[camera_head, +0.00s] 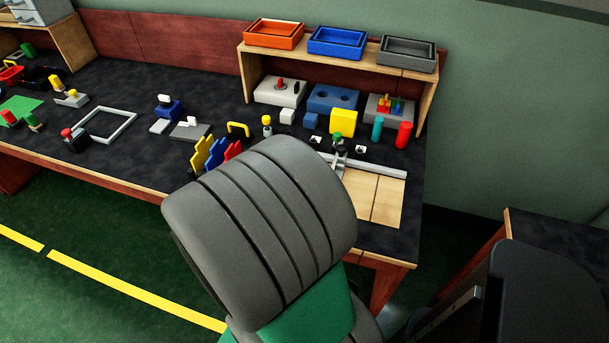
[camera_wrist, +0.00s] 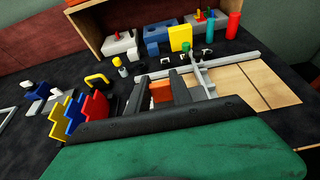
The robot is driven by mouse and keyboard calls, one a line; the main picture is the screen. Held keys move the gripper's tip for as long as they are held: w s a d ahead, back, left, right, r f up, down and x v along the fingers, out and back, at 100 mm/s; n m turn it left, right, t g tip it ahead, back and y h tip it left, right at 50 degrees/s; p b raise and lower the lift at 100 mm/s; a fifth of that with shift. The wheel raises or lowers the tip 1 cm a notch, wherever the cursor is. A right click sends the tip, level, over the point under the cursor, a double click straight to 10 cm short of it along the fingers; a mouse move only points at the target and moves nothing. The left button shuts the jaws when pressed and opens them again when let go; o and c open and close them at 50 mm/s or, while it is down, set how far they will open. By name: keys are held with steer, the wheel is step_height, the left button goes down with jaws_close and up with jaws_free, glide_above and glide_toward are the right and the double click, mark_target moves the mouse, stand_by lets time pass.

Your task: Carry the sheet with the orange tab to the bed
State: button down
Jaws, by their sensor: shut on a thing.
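In the wrist view, my gripper (camera_wrist: 174,90) is shut with the orange tab (camera_wrist: 162,91) between its grey fingers. Little of the sheet itself can be made out behind my wrist. A light wooden bed (camera_wrist: 245,86) with a grey rail along its far edge lies just right of the gripper. The bed also shows in the head view (camera_head: 386,202), at the right end of the bench. My arm hides the gripper and sheet in the head view. I cannot tell whether the sheet touches the bench.
Yellow, blue and red stepped plates (camera_wrist: 75,117) stand close left of my gripper. A green-knobbed clamp (camera_head: 338,142) stands at the rail. A yellow block (camera_head: 343,121), a teal cylinder (camera_head: 377,130) and a red cylinder (camera_head: 403,134) stand behind the bed. A wooden shelf (camera_head: 424,92) holds trays.

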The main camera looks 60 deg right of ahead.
steer(key=d+f, duration=0.3)
steer(key=d, duration=0.1)
steer(key=d+f+b, duration=0.1)
steer(key=d+f, duration=0.2)
steer(key=d, duration=0.2)
steer(key=d+f+b, duration=0.1)
steer(key=d+f, duration=0.3)
steer(key=shift+s+d, duration=0.25)
steer(key=shift+d, duration=0.15)
steer(key=shift+f+b, duration=0.5)
steer(key=shift+f, duration=1)
steer(key=shift+f, duration=0.15)
steer(key=c, duration=1.1)
jaws_free()
steer(key=shift+c, duration=0.2)
